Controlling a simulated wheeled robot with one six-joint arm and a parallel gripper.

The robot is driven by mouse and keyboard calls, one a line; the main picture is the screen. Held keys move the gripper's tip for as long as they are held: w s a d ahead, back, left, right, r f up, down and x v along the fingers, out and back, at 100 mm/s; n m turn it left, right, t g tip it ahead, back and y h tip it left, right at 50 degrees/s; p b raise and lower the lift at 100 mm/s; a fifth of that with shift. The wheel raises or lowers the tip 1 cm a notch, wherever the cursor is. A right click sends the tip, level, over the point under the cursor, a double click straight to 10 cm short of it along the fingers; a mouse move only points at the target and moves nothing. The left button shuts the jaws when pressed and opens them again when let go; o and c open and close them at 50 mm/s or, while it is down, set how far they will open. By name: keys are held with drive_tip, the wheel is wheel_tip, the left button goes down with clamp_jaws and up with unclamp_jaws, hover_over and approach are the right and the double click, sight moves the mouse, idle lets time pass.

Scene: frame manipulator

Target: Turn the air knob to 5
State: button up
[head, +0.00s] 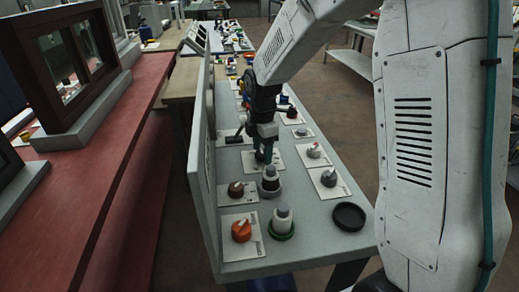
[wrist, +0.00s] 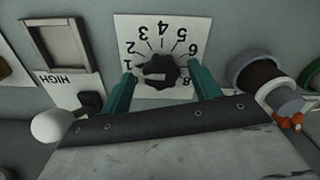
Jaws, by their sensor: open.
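The air knob, taken to be the black dial knob (wrist: 161,72), sits on a white plate (wrist: 180,28) numbered around it, with 1 at left, 5 at upper right and 8 at lower right. Its pale pointer mark points left, near the 1. My gripper (wrist: 163,77) is open, with one teal finger on each side of the knob and visible gaps to it. In the head view my gripper (head: 264,153) is down over the knob's white plate (head: 249,164); the knob there is mostly hidden by the fingers.
A white round-ended lever (wrist: 52,125) by a HIGH label is left of the knob; a brown and grey cylinder (wrist: 265,80) is at right. In the head view, an orange knob (head: 241,230), a grey-capped post (head: 282,222) and a black dish (head: 348,216) stand on the grey bench.

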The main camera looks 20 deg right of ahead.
drive_tip(key=c, duration=1)
drive_tip(key=shift+o, duration=0.2)
drive_tip(key=shift+a, duration=0.15)
drive_tip(key=shift+m, duration=0.3)
drive_tip(key=m, duration=0.7)
drive_tip(key=shift+w+d+m, duration=0.1)
drive_tip(key=shift+d+m, duration=0.1)
drive_tip(key=shift+m, duration=0.2)
drive_tip(key=m, duration=0.4)
drive_tip(key=shift+r+m, duration=0.1)
drive_tip(key=shift+m, duration=2.2)
